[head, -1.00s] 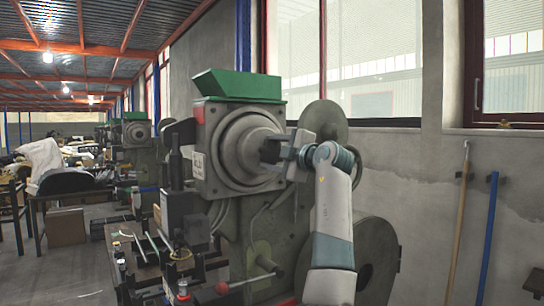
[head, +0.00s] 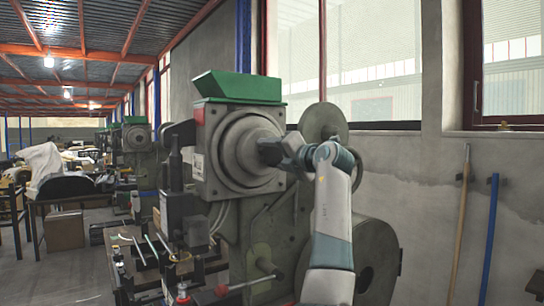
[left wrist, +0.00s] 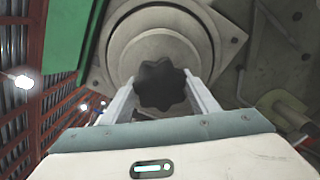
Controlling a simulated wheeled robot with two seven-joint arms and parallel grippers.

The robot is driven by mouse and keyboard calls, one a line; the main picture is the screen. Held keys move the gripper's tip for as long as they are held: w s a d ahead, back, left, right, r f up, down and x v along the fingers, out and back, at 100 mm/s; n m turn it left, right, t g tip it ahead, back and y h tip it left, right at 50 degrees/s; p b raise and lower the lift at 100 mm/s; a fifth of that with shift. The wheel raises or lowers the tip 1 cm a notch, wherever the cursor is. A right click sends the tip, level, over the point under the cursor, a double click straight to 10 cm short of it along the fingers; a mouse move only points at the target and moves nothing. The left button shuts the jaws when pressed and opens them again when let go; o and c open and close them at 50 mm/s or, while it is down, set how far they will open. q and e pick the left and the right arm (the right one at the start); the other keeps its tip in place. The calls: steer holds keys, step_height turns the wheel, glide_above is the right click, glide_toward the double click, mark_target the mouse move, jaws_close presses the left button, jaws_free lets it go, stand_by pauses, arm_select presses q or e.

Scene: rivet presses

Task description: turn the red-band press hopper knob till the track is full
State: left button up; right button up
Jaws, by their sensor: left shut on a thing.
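The near press (head: 205,160) has a green hopper (head: 238,87) on top and a red band (head: 198,114) at its upper left corner. The dark lobed knob (left wrist: 162,84) sits in the middle of the round grey housing (left wrist: 192,48) on the press face. My left gripper (head: 277,150) is at this knob, its two fingers on either side of it in the left wrist view (left wrist: 163,95), shut on it. In the head view the gripper hides most of the knob. The track and its fill cannot be made out. My right gripper is not in view.
A grey wheel (head: 324,122) and a large dark disc (head: 378,262) stand on the press's right side. Poles (head: 458,220) lean on the wall at right. More presses stand behind at left.

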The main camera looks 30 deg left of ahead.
arm_select(q)
steer(key=shift+f+n, duration=0.15)
steer(key=shift+n, duration=0.65)
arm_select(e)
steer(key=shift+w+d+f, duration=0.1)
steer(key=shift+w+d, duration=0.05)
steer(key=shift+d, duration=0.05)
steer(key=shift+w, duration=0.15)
arm_select(q)
steer(key=o, duration=1)
steer(key=shift+o, duration=0.2)
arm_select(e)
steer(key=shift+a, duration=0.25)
arm_select(q)
steer(key=shift+d, duration=0.1)
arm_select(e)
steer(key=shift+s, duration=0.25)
